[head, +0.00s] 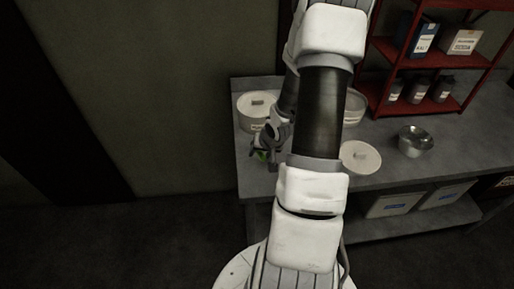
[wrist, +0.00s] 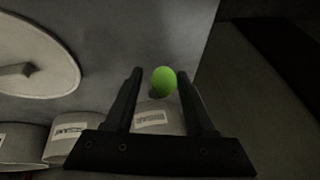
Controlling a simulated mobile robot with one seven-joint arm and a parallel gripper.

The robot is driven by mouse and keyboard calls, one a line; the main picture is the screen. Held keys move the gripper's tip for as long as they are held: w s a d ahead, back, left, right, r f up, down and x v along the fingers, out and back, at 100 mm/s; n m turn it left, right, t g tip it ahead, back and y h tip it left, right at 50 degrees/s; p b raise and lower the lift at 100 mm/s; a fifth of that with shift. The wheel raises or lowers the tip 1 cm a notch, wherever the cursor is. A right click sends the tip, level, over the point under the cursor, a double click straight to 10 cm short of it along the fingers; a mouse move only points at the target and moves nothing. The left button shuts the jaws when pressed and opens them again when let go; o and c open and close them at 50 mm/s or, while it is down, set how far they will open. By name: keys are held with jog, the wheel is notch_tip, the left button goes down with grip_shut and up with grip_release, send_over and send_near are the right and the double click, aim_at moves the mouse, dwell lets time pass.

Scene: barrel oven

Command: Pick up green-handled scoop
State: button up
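The green handle end of the scoop (wrist: 164,81) shows between the two fingers of my gripper (wrist: 160,76) in the wrist view. The fingers are spread, with a small gap on each side of the green end. The rest of the scoop is hidden in shadow behind it. In the head view my gripper (head: 262,150) is over the left end of the counter, beside the green spot of the scoop (head: 263,156). My arm hides part of the counter there.
A white lidded tub (head: 254,112) stands close behind my gripper on the counter (head: 262,180). A red shelf (head: 398,72) with boxes and jars stands at the back right.

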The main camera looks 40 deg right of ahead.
grip_shut()
jog(key=shift+r, duration=0.15)
